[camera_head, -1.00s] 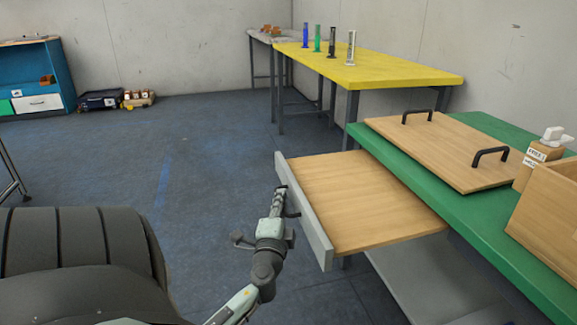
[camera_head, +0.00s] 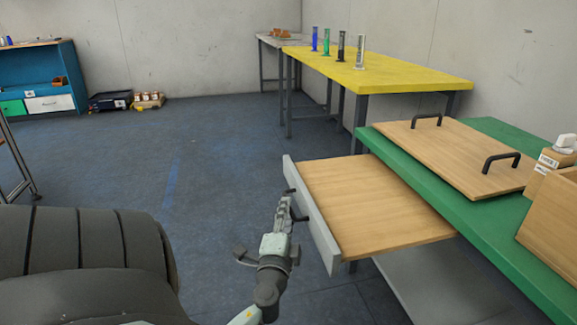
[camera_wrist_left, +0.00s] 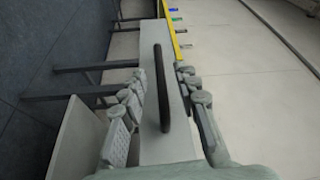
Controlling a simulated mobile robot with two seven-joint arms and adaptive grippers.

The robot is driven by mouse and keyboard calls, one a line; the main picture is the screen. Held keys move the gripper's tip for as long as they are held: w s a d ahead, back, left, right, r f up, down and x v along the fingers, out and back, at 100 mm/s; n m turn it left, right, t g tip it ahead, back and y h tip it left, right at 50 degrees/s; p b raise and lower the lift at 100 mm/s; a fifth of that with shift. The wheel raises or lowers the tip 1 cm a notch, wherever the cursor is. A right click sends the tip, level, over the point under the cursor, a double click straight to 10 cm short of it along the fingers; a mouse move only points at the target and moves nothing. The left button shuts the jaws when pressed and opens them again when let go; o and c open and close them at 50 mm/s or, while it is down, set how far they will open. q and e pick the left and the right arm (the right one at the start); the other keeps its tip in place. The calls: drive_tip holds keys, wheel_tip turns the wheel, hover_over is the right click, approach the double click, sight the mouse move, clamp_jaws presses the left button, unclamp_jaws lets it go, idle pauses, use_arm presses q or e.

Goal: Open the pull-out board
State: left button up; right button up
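The pull-out board (camera_head: 375,195) stands well out from under the green tabletop (camera_head: 480,220), its wooden top bare. Its grey front panel (camera_head: 317,222) faces my left gripper (camera_head: 284,208); the panel also shows in the left wrist view (camera_wrist_left: 178,110). The black bar handle (camera_wrist_left: 161,85) on that panel lies between the two spread fingers of my left gripper (camera_wrist_left: 163,100), with gaps on both sides. In the head view the gripper is just in front of the panel and partly covers the handle. My right gripper is not in view.
A wooden panel with black handles (camera_head: 455,155), a white-topped item (camera_head: 565,143) and a wooden box (camera_head: 555,215) are on the green table. A yellow table (camera_head: 410,75) with several cylinders stands behind. The floor (camera_head: 220,160) left of the board is clear.

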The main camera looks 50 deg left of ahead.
use_arm(q)
drive_tip(key=v, duration=0.8)
drive_tip(key=shift+s+d, duration=0.25)
drive_tip(key=shift+d, duration=0.05)
drive_tip(key=shift+s+f, duration=0.1)
